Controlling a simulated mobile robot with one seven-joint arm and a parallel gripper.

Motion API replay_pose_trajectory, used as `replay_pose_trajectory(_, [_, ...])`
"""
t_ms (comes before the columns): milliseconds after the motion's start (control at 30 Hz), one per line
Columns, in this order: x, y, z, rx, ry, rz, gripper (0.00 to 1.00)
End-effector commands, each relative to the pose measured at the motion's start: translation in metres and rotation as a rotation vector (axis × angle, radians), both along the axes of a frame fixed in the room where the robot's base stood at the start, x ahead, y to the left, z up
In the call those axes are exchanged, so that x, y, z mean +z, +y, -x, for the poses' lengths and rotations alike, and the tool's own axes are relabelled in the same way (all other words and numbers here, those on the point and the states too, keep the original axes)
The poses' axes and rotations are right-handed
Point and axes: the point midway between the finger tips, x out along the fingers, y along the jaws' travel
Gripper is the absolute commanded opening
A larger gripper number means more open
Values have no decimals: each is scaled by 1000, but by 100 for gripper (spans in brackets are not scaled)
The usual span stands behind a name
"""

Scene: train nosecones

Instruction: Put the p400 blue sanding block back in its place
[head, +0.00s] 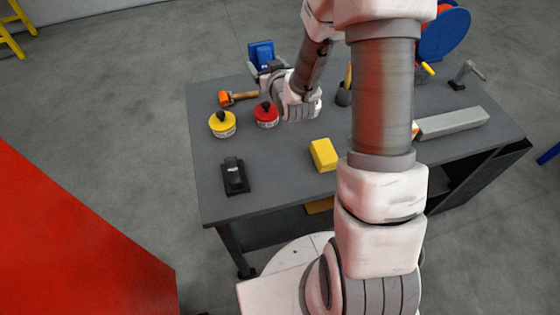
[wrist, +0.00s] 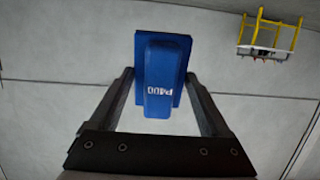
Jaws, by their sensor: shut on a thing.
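The blue sanding block (wrist: 158,106) has white P400 lettering on its raised grip and a wider flat base. In the wrist view it sits between the two fingers of my gripper (wrist: 160,76), which is shut on it. In the head view the blue block (head: 261,54) is held in my gripper (head: 267,68) at the table's far left side. It appears against the floor past the table's edge, raised. Its exact height cannot be told. No marked place for the block can be made out.
On the grey table (head: 285,180) are a yellow block (head: 323,154), a black tool (head: 235,176), yellow (head: 222,124) and red (head: 266,114) knobbed discs, an orange-headed hammer (head: 238,98) and a grey bar (head: 452,123). A blue disc (head: 445,35) stands at back right. My arm hides the middle.

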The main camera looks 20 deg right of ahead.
Motion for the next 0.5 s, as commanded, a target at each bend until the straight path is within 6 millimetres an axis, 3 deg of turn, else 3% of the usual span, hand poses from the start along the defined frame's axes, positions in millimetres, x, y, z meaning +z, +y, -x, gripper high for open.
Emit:
replay_pose_trajectory(200, [-31, -14, 32, 9, 292, 13, 36])
replay_pose_trajectory(500, [-61, -33, 85, 0, 669, 27, 36])
